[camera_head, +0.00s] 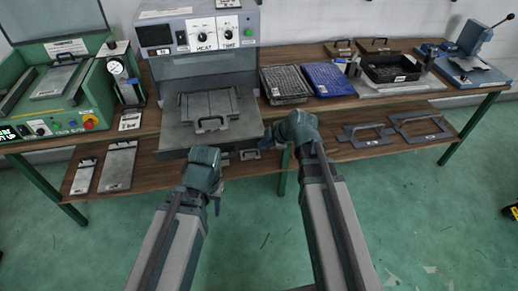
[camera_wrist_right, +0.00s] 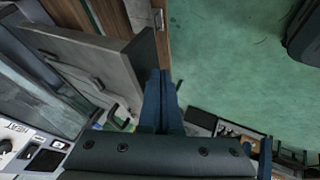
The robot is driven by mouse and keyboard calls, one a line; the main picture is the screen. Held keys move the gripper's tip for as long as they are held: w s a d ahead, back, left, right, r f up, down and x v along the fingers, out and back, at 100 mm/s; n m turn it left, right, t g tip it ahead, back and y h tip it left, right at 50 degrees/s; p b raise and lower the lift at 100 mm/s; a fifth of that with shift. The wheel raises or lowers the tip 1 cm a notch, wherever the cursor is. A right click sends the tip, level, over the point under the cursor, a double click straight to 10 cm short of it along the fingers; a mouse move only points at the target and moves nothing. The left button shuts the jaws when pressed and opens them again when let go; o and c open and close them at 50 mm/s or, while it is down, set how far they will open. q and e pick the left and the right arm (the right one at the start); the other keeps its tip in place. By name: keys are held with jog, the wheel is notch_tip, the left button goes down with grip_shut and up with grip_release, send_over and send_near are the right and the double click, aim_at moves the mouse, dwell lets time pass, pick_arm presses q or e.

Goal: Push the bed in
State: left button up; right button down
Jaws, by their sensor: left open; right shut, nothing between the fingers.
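The grey heat press (camera_head: 200,40) with HEAT and TIME knobs stands on the bench; its controls also show in the right wrist view (camera_wrist_right: 18,140). Its bed (camera_head: 240,128) is a grey slab low at the front, bearing a lighter plate (camera_head: 190,107) with a dark handle (camera_head: 211,124). In the right wrist view the bed's edge (camera_wrist_right: 135,55) lies just left of my fingers. My right gripper (camera_wrist_right: 158,100) is shut and empty beside the bed's right front corner; contact cannot be told. My left gripper (camera_head: 217,203) is open, in front of the bed; its fingers are mostly hidden.
A green machine (camera_head: 75,100) and dial gauge (camera_head: 117,67) stand left of the press. A black tray (camera_head: 284,84) and blue tray (camera_head: 328,79) lie to the right. The lower shelf holds flat plates (camera_head: 119,166) and frames (camera_head: 365,134). The green floor in front is clear.

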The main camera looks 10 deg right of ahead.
aim_at(247, 89)
jog(key=shift+w, duration=0.15)
jog(key=w, duration=3.2)
jog(key=shift+w, duration=0.1)
jog(key=shift+w+r, duration=0.1)
jog(key=shift+w, duration=0.15)
jog(key=shift+w, duration=0.1)
